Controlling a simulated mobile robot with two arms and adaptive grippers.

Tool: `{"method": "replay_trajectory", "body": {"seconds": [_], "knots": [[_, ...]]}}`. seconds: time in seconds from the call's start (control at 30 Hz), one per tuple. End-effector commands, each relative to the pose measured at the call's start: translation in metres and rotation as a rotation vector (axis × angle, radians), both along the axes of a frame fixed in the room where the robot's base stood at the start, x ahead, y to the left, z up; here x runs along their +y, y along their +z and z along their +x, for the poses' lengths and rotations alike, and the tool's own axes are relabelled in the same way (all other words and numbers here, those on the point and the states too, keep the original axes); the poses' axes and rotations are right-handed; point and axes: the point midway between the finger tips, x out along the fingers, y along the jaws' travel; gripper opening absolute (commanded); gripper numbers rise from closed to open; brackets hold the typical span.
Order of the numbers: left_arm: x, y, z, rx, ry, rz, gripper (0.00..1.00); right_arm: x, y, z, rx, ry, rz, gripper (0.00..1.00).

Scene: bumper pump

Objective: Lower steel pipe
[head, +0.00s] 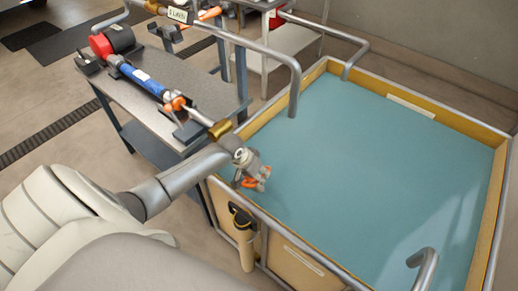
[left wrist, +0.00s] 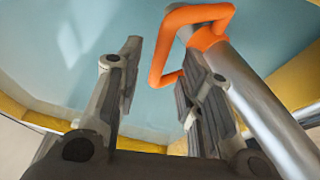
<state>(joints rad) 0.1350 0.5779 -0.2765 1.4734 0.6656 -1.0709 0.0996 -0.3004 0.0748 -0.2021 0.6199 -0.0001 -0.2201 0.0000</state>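Other bent pipe ends show at the back rim (head: 352,62) and front right (head: 425,268). My left gripper (head: 256,180) is over the tank's left edge, below and apart from the first pipe's end. In the left wrist view its two fingers (left wrist: 158,75) are apart. An orange loop (left wrist: 190,35) on a steel rod (left wrist: 265,115) is beside and behind the right finger; contact cannot be told. My right gripper is not in view.
A grey bench (head: 195,85) at the left carries a red and blue pump (head: 140,77) with a brass end piece. Wooden tank walls (head: 493,200) have a metal rim. A black and tan object (head: 244,235) hangs outside the near wall. The tank interior is open.

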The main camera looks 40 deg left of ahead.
Motion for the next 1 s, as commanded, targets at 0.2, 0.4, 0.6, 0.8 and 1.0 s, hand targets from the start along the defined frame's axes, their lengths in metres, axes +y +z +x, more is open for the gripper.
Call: {"method": "replay_trajectory", "body": {"seconds": [0.2,0.4,0.6,0.8,1.0], "knots": [[-0.0021,-0.0138,0.0057,0.0,-0.001,0.0,0.35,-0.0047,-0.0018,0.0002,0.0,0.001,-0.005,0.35],[-0.0023,-0.0149,0.0062,-0.001,-0.002,0.001,0.35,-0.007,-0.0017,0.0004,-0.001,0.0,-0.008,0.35],[-0.0022,-0.0149,0.006,0.0,-0.001,0.0,0.2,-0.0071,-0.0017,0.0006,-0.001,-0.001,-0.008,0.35],[-0.002,-0.0148,0.0059,0.0,-0.001,0.001,0.0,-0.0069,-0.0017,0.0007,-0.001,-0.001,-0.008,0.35],[-0.0019,-0.0148,0.0059,0.0,-0.001,0.001,0.0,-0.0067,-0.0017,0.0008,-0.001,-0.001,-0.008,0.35]]}}
